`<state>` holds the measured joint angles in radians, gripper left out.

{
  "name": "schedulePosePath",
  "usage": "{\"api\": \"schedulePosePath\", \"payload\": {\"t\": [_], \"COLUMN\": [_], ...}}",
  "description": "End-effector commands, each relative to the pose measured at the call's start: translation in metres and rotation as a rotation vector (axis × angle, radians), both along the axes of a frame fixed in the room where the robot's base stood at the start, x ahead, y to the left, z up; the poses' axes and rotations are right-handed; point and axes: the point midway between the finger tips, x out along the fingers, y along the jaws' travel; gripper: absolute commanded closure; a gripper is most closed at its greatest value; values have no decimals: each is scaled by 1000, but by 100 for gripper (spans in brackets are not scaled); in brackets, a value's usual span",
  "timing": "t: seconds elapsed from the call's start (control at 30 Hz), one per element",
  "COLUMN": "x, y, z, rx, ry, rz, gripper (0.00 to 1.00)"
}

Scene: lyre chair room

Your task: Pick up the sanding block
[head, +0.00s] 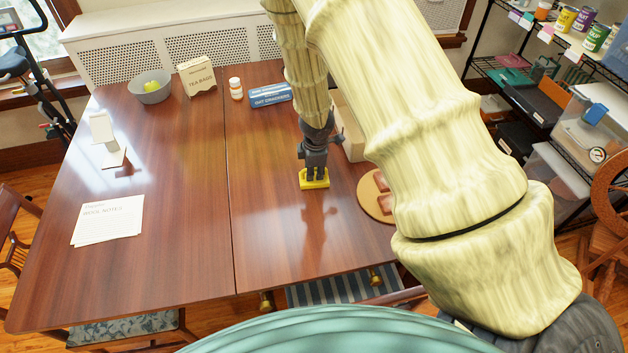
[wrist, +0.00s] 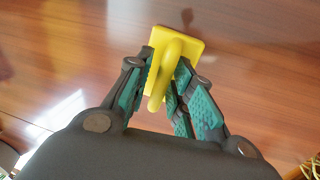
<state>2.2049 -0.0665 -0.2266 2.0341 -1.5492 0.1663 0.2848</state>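The yellow sanding block (head: 314,179) has a flat rectangular base and a rounded handle. It is at the lower end of my gripper (head: 314,165), over the right half of the wooden table. Its shadow lies apart from it on the tabletop, so it appears to be held above the table. In the wrist view the block (wrist: 190,48) shows between the fingers of my gripper (wrist: 166,74). The teal-padded fingers are closed on both sides of the handle. The fingers hide part of the handle and base.
On the wooden table (head: 180,220) are a round board (head: 368,203) and a cardboard box (head: 349,130), partly behind my arm. The table's middle is clear.

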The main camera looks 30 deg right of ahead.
Motion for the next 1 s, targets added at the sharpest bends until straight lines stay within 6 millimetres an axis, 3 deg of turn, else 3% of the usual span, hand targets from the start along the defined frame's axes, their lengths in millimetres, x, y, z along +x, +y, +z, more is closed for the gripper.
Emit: {"api": "schedulePosePath", "payload": {"t": [0.27, 0.4, 0.77, 1.0], "x": [1, 1, 1, 1], "y": [-1, -1, -1, -1], "z": [-3, -3, -2, 13], "rx": [-1, -1, -1, -2], "ry": [-1, -1, -1, -1], "rz": [1, 1, 1, 3], "gripper": [77, 100, 100, 100]}}
